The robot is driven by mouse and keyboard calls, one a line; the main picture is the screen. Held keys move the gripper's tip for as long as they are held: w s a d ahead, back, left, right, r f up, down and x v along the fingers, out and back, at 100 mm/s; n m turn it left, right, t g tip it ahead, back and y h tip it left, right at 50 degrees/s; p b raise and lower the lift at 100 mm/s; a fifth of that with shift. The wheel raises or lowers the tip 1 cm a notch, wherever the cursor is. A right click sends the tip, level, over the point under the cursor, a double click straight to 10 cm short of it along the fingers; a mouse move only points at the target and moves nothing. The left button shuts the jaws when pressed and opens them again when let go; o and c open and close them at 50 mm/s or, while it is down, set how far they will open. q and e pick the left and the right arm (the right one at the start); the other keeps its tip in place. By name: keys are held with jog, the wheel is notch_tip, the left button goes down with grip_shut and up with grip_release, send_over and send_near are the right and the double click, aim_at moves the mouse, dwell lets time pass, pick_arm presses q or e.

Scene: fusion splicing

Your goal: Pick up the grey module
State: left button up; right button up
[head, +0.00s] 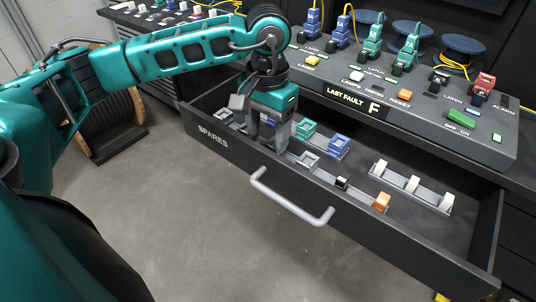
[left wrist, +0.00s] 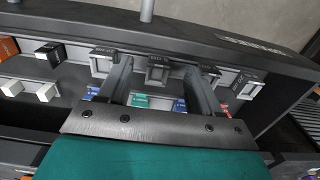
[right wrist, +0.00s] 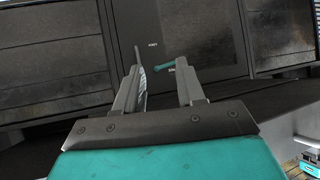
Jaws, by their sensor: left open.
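Several grey modules stand in a row in the open spares drawer. One grey module (head: 308,161) shows in the head view right of my left gripper, and another (head: 224,116) at the drawer's left end. My left gripper (head: 267,141) points down into the drawer, open and empty. In the left wrist view a middle grey module (left wrist: 157,69) lies ahead, between the lines of the two fingers, with grey modules (left wrist: 103,61) and (left wrist: 207,73) to either side. I cannot tell if the fingers touch any module. My right gripper (right wrist: 162,80) is open and empty, away from the drawer.
The drawer (head: 225,141) also holds a green module (head: 305,128), a blue module (head: 335,146), white parts (head: 412,184), a black part (head: 342,183) and an orange part (head: 381,201). The drawer handle (head: 290,203) sticks out in front. The console (head: 400,115) stands behind.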

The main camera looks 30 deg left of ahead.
aim_at(271, 144)
pick_arm(q)
notch_tip(271, 144, down, 5)
jog(key=shift+w+f, duration=0.1)
jog(key=shift+c, duration=0.3)
jog(key=c, duration=0.9)
